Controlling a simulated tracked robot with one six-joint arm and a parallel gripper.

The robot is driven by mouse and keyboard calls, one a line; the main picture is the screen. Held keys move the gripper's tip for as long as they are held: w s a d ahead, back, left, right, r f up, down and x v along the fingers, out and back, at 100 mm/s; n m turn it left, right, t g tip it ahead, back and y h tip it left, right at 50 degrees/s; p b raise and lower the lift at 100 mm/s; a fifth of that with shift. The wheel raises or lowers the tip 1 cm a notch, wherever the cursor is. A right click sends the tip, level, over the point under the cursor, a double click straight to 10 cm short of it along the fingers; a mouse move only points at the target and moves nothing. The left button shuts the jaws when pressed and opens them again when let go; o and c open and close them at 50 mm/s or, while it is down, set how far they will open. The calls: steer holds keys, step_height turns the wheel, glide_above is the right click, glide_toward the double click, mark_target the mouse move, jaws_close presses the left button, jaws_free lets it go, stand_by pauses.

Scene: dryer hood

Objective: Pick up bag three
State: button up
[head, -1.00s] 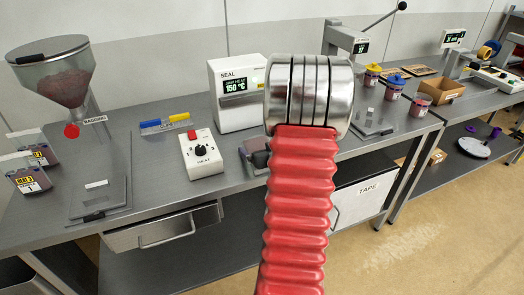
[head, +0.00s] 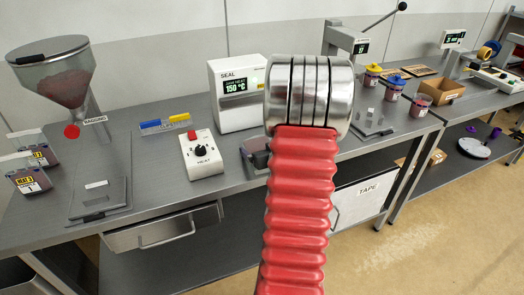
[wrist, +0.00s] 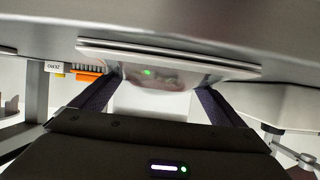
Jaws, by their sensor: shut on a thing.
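In the wrist view, my gripper (wrist: 157,86) has its two dark fingers on either side of a clear bag (wrist: 165,77) with pinkish contents and is shut on it. A pale flat strip runs along the far edge of this bag. Its label does not show, so I cannot read its number. In the head view my red arm hides the gripper. Two more bags with dark reddish contents stand at the left end of the bench, a front one (head: 30,179) and a rear one (head: 40,155). Their yellow and white labels are too small to read surely.
The SEAL machine (head: 238,92) reads 150 °C. The heat control box (head: 202,155), the hopper (head: 55,75) and a flat grey plate (head: 98,197) stand on the bench. Several lidded cups (head: 392,90) stand at right. The bench front between plate and control box is clear.

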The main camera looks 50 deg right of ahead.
mark_target(260, 145)
step_height(260, 145, up, 18)
stand_by(0.8)
stand_by(0.5)
